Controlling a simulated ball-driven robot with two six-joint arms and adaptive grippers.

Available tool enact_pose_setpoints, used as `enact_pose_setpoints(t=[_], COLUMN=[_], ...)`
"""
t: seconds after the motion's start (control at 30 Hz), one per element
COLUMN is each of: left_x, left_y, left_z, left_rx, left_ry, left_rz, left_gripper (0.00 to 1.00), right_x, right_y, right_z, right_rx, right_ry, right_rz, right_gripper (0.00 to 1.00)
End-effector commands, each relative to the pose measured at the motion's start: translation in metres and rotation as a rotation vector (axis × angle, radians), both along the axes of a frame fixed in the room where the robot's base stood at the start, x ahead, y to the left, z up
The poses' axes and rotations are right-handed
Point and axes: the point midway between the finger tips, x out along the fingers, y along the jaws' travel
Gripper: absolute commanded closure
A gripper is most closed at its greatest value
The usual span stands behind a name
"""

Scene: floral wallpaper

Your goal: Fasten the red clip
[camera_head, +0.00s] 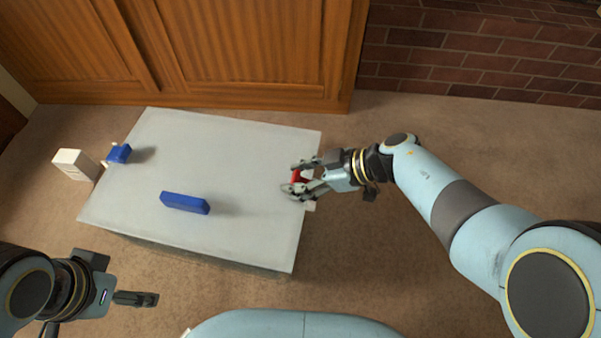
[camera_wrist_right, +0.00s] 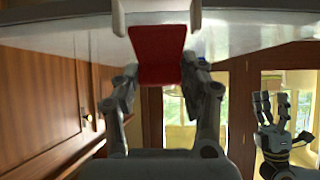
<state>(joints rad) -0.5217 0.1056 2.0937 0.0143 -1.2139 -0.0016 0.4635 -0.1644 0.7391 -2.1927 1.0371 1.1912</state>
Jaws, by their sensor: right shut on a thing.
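The red clip (camera_head: 298,177) is at the right edge of the pale grey table (camera_head: 240,150). My right gripper (camera_head: 296,177) is shut on it there, and the fingers partly hide it from above. In the right wrist view the red clip (camera_wrist_right: 158,52) sits between the two fingertips (camera_wrist_right: 158,78), with white prongs (camera_wrist_right: 158,15) beyond it. I cannot tell whether the clip is fastened. My left gripper (camera_head: 137,298) is over the floor at the lower left, clear of the table. Its fingers are seen edge-on.
A blue bar (camera_head: 185,203) lies on the table's middle left. A blue clip (camera_head: 119,153) sits at the table's left edge, near a white box (camera_head: 76,164). Wooden cabinets (camera_head: 240,45) stand behind. The table's centre is clear.

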Motion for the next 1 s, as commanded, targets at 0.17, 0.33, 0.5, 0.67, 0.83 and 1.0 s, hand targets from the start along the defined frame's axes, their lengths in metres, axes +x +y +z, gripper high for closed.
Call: enact_pose_setpoints(t=[0.17, 0.33, 0.5, 0.67, 0.83, 1.0], left_x=[-0.001, -0.001, 0.000, 0.000, -0.001, -0.001], left_y=[0.000, 0.000, 0.000, 0.000, 0.000, 0.000], left_z=[-0.001, -0.001, -0.001, -0.001, 0.000, -0.001], left_rx=[0.001, 0.000, 0.000, 0.000, 0.001, 0.001], left_ry=[0.002, 0.002, 0.001, 0.001, 0.003, 0.002], left_rz=[0.000, 0.000, 0.000, 0.000, 0.000, 0.000], left_gripper=[0.34, 0.34, 0.34, 0.34, 0.34, 0.34], right_x=[-0.001, -0.001, 0.000, 0.000, 0.000, -0.002], right_y=[0.000, 0.000, 0.000, 0.000, -0.002, -0.015], right_z=[-0.001, -0.001, -0.001, -0.001, 0.001, 0.009], right_rx=[-0.003, -0.003, -0.002, -0.002, -0.001, -0.001], right_ry=[0.002, 0.002, 0.002, 0.001, 0.000, -0.001], right_rz=[0.000, 0.000, 0.000, -0.001, 0.000, -0.002], right_gripper=[0.89, 0.89, 0.35, 0.34, 0.34, 0.34])
